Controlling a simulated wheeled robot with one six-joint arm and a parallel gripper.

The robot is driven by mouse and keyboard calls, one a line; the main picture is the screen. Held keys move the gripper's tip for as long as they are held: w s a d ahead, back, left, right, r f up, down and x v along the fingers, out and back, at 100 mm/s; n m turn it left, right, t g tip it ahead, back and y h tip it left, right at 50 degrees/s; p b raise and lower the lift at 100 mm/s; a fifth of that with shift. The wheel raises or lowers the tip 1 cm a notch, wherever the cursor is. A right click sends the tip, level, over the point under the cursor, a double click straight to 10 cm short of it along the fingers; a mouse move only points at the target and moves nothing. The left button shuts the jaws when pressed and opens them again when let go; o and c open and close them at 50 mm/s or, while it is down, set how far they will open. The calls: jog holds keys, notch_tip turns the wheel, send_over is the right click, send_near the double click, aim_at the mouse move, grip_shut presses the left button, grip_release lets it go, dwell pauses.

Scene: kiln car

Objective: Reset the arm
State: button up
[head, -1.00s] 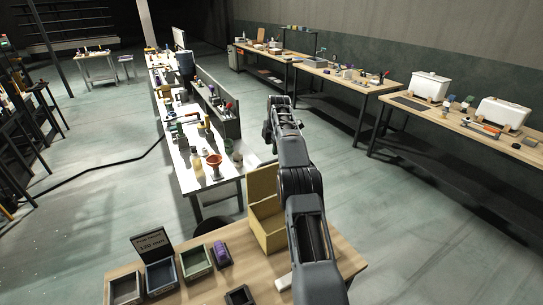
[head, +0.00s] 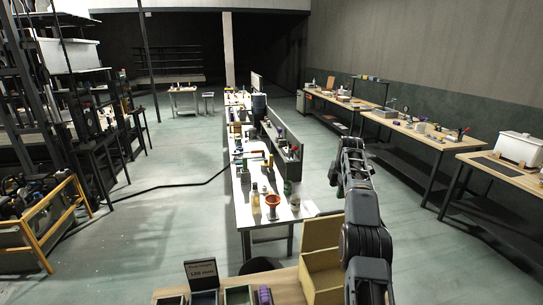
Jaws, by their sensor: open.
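My arm (head: 366,235) rises from the bottom edge at the right of the middle in the head view. It reaches up and away from the camera, and its far end (head: 353,150) stands in front of the open floor between the middle table and the right-hand benches. I cannot make out my gripper or its fingers; the arm's own links hide that part. Nothing held can be seen.
Below the arm is a wooden table (head: 282,283) with a yellowish open box (head: 320,262), small bins (head: 238,296), a purple item (head: 265,294) and a dark sign (head: 201,274). Benches line the right wall.

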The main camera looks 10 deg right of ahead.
notch_tip(320, 180, down, 7)
jog(key=s+a+m, duration=0.1)
jog(key=s+m, duration=0.1)
jog(key=m, duration=0.8)
jog(key=s+a+m+b, duration=0.1)
jog(key=s+a+m, duration=0.2)
jog(key=s+a, duration=0.3)
jog(key=s+a+r+m+t+b, duration=0.1)
jog(key=s+a, duration=0.6)
jog(key=s, duration=1)
jog(key=s+a+r+m+t+b, duration=0.1)
jog(key=s+a+m, duration=0.3)
jog(key=s, duration=0.8)
jog(key=a+b, duration=0.1)
jog(key=a, duration=0.1)
jog(key=shift+a+r+m, duration=0.2)
jog(key=shift+a+m, duration=0.1)
jog(key=shift+a, duration=0.1)
jog(key=shift+a+r, duration=0.2)
jog(key=shift+r, duration=0.1)
jog(key=shift+c, duration=0.2)
